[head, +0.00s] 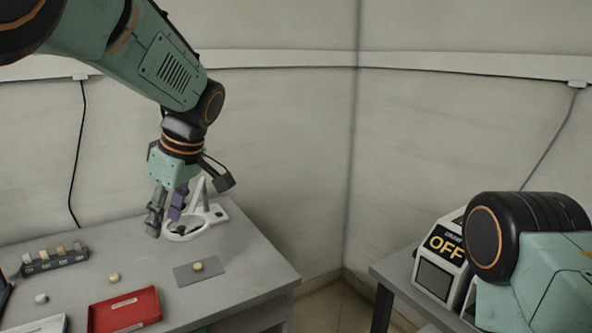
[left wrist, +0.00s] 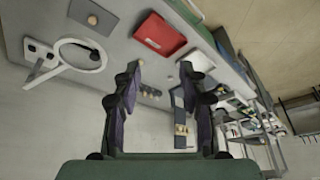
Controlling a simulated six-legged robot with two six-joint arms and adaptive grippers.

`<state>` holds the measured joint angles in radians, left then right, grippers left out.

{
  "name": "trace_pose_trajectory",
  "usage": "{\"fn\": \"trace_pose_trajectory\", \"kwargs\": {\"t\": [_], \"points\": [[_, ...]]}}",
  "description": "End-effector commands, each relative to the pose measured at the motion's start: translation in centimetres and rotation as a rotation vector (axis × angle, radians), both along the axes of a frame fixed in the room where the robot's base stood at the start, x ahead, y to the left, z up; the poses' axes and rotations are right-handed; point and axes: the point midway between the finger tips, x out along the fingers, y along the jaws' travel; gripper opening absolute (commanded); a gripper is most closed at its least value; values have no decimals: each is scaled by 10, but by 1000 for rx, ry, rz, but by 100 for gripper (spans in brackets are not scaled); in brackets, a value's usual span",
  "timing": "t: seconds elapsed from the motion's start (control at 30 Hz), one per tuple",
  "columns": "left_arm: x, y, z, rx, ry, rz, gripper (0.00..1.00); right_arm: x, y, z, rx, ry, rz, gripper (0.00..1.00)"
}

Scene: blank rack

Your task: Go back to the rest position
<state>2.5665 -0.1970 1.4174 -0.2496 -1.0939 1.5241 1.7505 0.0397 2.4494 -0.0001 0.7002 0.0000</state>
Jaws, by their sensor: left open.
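My left gripper (head: 165,222) hangs above the grey table, fingers pointing down, open and empty. In the head view it overlaps a white stand with a ring (head: 187,230) at the table's back. The left wrist view also shows my left gripper (left wrist: 160,70), its two dark and purple fingers spread with nothing held between them. My right gripper is out of view; only part of my right arm shows at the lower right.
A dark rack (head: 55,263) holds several pale blanks. A red tray (head: 125,311), loose blanks (head: 114,277) and a grey plate (head: 184,277) bearing a tan blank (head: 198,267) are on the table (head: 245,261). A machine marked OFF (head: 440,265) stands on a second table at right.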

Motion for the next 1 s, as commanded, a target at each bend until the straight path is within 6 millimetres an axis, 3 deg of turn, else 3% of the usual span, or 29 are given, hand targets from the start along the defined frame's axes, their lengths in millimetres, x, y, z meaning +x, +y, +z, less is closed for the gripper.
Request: {"fn": "trace_pose_trajectory", "kwargs": {"t": [0.27,0.53,0.67,0.77,0.87,1.0], "points": [[34,-9,-4,-5,-58,-281,42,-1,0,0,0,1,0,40],[54,-21,-33,4,-137,-606,42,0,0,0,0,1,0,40],[51,-25,-80,11,-158,-806,42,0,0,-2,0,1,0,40],[39,-26,-127,17,-166,-949,42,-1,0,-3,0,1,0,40],[14,-26,-177,26,-162,-1073,42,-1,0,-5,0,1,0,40],[-41,-21,-250,30,-130,-1209,42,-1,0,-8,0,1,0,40]]}}
